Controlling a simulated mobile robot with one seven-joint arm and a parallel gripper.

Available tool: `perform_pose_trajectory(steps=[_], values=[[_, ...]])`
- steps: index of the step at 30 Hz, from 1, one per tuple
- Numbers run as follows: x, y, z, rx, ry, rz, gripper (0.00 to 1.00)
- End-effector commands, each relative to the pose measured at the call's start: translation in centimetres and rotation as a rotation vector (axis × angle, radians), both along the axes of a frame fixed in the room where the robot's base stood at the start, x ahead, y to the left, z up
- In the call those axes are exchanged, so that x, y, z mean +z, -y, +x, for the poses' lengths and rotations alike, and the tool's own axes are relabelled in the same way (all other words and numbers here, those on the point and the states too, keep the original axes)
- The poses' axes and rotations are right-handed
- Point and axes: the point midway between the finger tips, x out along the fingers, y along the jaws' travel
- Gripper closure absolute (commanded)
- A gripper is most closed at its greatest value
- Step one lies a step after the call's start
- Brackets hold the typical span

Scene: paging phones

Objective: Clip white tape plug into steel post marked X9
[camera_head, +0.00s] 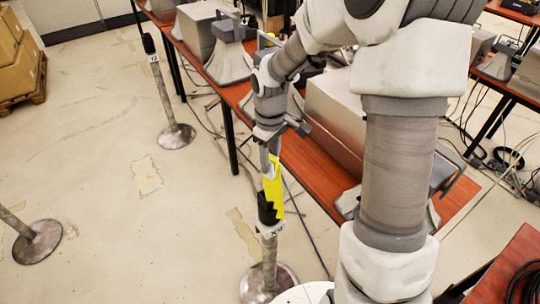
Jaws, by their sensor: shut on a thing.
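My gripper (271,165) points down and is shut on a slim plug, of which a yellow part (273,187) with a jagged edge shows. I cannot make out white tape on it. Directly below is a steel post (270,252) with a black top (267,209) and a white label that reads X and a second, unclear character. The plug's lower end overlaps the black top in the picture. I cannot tell whether it is seated in it, touching it or just in front.
A second steel post (164,95) with a black top and white label stands upper left. A third post's base (37,242) is at the left edge. A red-brown table (318,160) with grey boxes and horn-shaped units runs behind my arm. Cables cross the floor; the left floor is mostly clear.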

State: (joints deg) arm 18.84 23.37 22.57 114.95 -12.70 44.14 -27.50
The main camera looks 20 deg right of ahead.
Motion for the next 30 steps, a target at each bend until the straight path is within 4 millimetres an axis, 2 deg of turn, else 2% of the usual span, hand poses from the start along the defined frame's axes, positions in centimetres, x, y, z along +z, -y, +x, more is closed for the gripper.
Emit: perform_pose_trajectory(steps=[21, 30], values=[[0.33, -0.02, 0.62, 0.914, 0.002, 0.001, 1.0], [0.42, -0.05, 0.76, 1.168, 0.002, 0.001, 1.0]])
